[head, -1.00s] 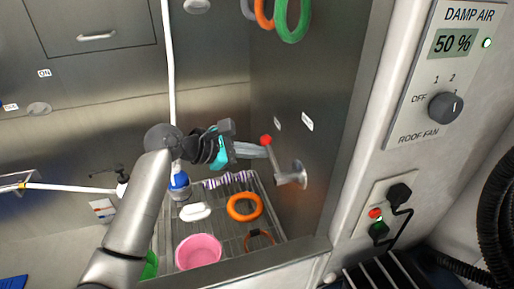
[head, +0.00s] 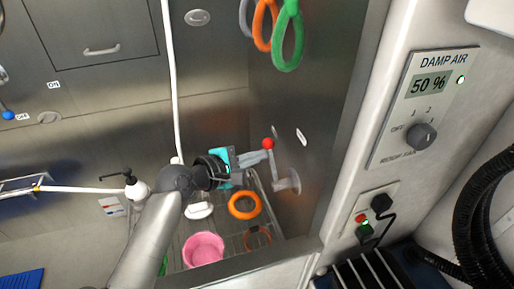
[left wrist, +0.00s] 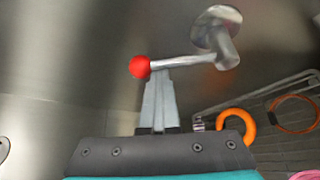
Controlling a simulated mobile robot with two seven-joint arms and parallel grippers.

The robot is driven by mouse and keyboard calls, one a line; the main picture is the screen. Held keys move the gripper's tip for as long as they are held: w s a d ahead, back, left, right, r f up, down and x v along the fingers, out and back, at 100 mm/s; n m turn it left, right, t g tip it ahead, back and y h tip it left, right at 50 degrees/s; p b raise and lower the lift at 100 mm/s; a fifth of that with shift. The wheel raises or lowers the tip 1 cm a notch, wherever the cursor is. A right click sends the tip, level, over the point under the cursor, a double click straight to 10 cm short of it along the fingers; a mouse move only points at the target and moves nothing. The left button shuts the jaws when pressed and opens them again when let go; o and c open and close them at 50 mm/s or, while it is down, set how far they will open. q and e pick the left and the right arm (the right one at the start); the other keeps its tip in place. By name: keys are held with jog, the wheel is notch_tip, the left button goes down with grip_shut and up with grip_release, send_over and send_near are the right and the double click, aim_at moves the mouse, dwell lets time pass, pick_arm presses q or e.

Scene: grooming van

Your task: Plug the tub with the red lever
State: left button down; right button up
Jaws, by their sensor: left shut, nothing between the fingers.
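The red lever is a metal rod with a red ball knob (head: 268,144) on the tub's right wall. Its round wall mount (head: 288,183) sits below and to the right of the knob in the head view. In the left wrist view the red knob (left wrist: 140,67) is at the left end of the rod (left wrist: 185,62). My left gripper (head: 262,157) is shut and empty, with its fingertips right at the rod beside the knob. In the left wrist view the fingertips (left wrist: 158,78) overlap the rod just below it; I cannot tell whether they touch. My right gripper is not in view.
The tub's rack floor holds an orange ring (head: 245,205), a pink bowl (head: 203,248) and a white item (head: 199,211). Coloured loops (head: 288,40) hang on the right wall above the lever. A white hose (head: 170,80) hangs behind my left arm.

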pick_arm(q)
jog(key=shift+s+d+r+m+t+h+b, duration=0.25)
jog(key=shift+s+r+m+t+b, duration=0.1)
jog(key=shift+s+m+t+b, duration=0.5)
jog(key=shift+s+d+r+m+t+h+b, duration=0.2)
jog(key=shift+s+r+m+t+b, duration=0.3)
jog(key=shift+m, duration=0.6)
jog(key=shift+s+d+r+m+t+h+b, duration=0.25)
jog(key=shift+s+m+t+b, duration=0.3)
jog(key=shift+s+m, duration=0.4)
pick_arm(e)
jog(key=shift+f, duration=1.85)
pick_arm(q)
jog(key=shift+w, duration=0.1)
